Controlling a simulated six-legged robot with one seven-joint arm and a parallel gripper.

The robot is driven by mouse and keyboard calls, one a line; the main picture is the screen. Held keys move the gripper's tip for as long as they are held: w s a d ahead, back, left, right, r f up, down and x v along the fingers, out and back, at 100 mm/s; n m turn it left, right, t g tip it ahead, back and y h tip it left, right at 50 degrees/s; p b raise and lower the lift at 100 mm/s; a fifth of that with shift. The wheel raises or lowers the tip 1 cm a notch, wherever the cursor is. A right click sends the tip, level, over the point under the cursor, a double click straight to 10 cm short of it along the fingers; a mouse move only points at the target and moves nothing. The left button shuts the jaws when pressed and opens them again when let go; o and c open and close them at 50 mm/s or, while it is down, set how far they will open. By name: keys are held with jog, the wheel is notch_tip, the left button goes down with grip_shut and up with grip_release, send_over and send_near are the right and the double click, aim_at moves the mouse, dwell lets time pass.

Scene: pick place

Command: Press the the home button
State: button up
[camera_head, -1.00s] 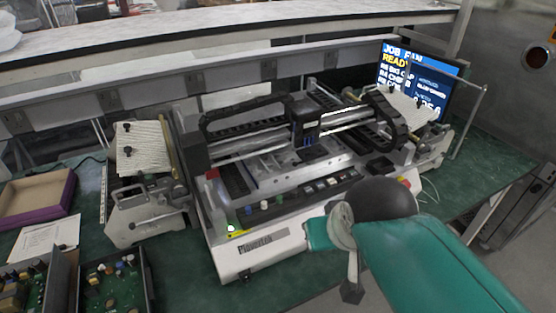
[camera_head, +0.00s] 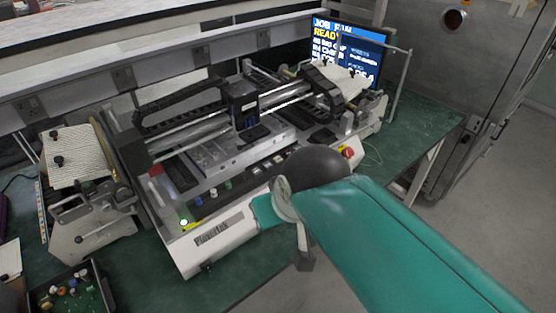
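A white pick-and-place machine (camera_head: 222,236) stands on the green bench. Its front panel has a row of small buttons (camera_head: 228,185), some blue, some pale, partly hidden behind my arm. A red stop button (camera_head: 347,152) is at the right end. I cannot tell which button is home; no label is readable. My teal arm with its black joint reaches in from the lower right. My gripper (camera_head: 303,258) seems to be the grey part hanging in front of the machine, apart from the buttons. Its fingers are not clear.
A monitor (camera_head: 345,48) reading "READY" stands behind. A feeder unit (camera_head: 88,195) sits left of the machine, with a tray of parts (camera_head: 70,292) in front of it. A metal cabinet (camera_head: 460,80) is at the right. The floor (camera_head: 455,225) at the right is clear.

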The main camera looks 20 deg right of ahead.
grip_shut()
dwell(1.5)
